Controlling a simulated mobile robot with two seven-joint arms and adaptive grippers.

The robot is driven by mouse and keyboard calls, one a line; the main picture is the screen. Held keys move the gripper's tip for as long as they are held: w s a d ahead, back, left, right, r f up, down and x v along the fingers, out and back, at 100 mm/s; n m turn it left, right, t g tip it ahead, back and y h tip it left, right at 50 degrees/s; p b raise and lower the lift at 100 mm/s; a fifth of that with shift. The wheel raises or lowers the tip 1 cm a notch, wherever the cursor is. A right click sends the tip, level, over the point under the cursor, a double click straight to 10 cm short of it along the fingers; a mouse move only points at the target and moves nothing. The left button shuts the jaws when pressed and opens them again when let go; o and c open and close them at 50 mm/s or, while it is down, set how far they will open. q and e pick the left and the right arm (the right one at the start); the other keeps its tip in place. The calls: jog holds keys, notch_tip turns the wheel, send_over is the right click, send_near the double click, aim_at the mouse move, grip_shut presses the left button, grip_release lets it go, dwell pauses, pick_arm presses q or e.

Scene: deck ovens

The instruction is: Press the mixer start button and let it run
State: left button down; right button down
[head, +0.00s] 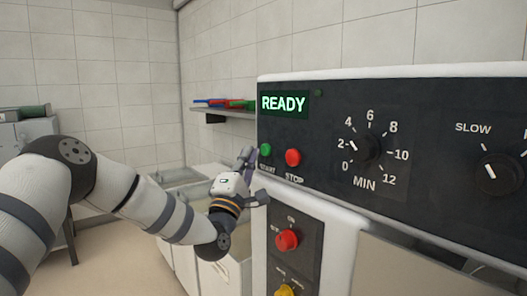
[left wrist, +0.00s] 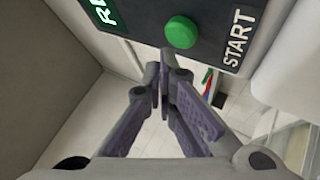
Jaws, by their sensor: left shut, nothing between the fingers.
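The green start button (head: 265,150) sits on the dark mixer panel (head: 330,180), left of the red stop button (head: 292,157). The panel's display (head: 283,103) reads READY in green. My left gripper (head: 250,160) is at the panel's left edge, close to the start button. In the left wrist view, my left gripper (left wrist: 165,80) is shut and empty, with its fingertips just below the green start button (left wrist: 181,32). A small gap seems to show between them; I cannot tell the exact distance. My right gripper is not in view.
A timer dial (head: 364,147) points near 2, and a speed dial (head: 502,173) is at the right. A red knob (head: 287,240) and a yellow knob (head: 285,290) are on the lower panel. A wall shelf (head: 225,109) holds coloured items behind.

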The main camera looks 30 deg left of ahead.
pick_arm(q)
jog(key=shift+w+d, duration=0.15)
jog(key=shift+w, duration=0.25)
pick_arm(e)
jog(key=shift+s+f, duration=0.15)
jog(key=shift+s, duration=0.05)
pick_arm(q)
jog(key=shift+w+d+b, duration=0.2)
jog(key=shift+w+b, duration=0.2)
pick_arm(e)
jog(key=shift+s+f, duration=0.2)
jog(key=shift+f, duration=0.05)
pick_arm(q)
jog(key=shift+s, duration=0.1)
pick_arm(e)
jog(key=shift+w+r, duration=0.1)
pick_arm(q)
jog(key=shift+s+a+p, duration=0.3)
jog(key=shift+s+p, duration=0.15)
jog(key=shift+s, duration=0.25)
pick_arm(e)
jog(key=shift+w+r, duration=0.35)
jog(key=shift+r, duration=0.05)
